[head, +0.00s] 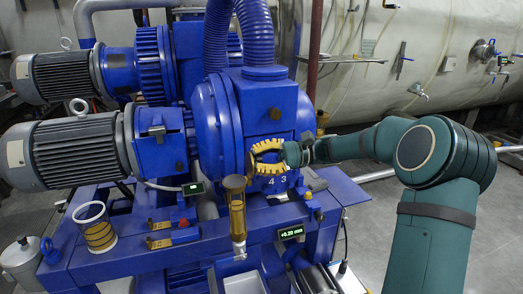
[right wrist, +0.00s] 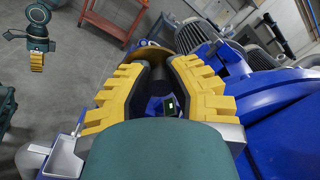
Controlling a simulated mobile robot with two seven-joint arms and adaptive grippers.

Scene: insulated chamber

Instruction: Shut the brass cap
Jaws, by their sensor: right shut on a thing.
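The brass cap (head: 249,164) shows as a thin brown edge at the front of the blue machine housing (head: 270,105). In the right wrist view a rounded brass rim (right wrist: 150,53) shows just beyond the fingers. My right gripper (head: 265,157), with yellow toothed fingers, is shut on the cap at the housing front. The fingers hide most of the cap and the opening behind it. My left gripper (right wrist: 37,62) is small at the upper left of the right wrist view, away from the machine; its finger gap is too small to judge.
A brass cup-topped column (head: 236,210) stands just left of my right gripper. A sight-glass jar (head: 95,228) and a small display (head: 290,233) are on the blue bench. Two motors (head: 65,150) fill the left. A large pale tank (head: 440,60) stands behind.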

